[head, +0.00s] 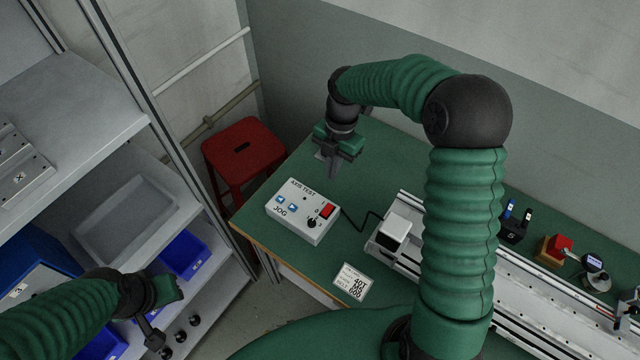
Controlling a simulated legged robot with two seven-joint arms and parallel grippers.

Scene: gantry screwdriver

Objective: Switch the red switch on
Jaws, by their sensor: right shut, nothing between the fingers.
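The red switch (327,211) is on the top face of a white control box (292,224), near its right end. The box lies on the green table and also carries blue jog buttons and a black knob. I cannot tell which way the switch is tipped. My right gripper (331,172) is shut and empty, pointing down above the table, behind the box and apart from the switch. My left gripper (160,335) is at the lower left in front of the shelves, away from the box; its fingers are too unclear to read.
A black cable runs from the box to a gantry rail (540,290) on the right. A label card (353,281) lies in front of the box. A red stool (243,150) stands left of the table. Shelves with blue bins (184,254) are at left. The table behind the box is clear.

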